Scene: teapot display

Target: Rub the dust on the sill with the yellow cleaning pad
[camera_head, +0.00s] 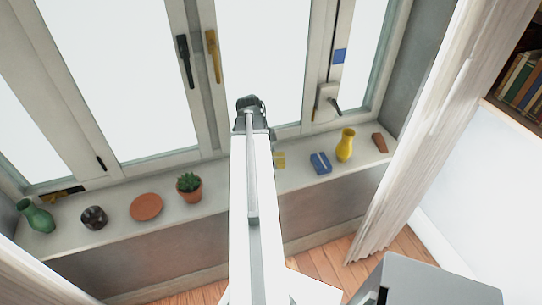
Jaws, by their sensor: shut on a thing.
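A yellow cleaning pad (279,159) shows at the sill just right of my arm. The arm hides its left part. My gripper (251,105) shows only as a dark end at the tip of my white arm. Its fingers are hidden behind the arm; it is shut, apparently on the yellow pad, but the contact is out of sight. The pale sill (232,181) runs below the window. I cannot make out the dust clearly, and I cannot tell whether the pad touches the sill.
Left of my arm stand a green vase (38,217), a dark pot (95,217), a terracotta dish (146,207) and a potted plant (189,186). Right of it are a blue box (320,163), a yellow vase (345,145) and a brown piece (380,143). A curtain (423,130) hangs right.

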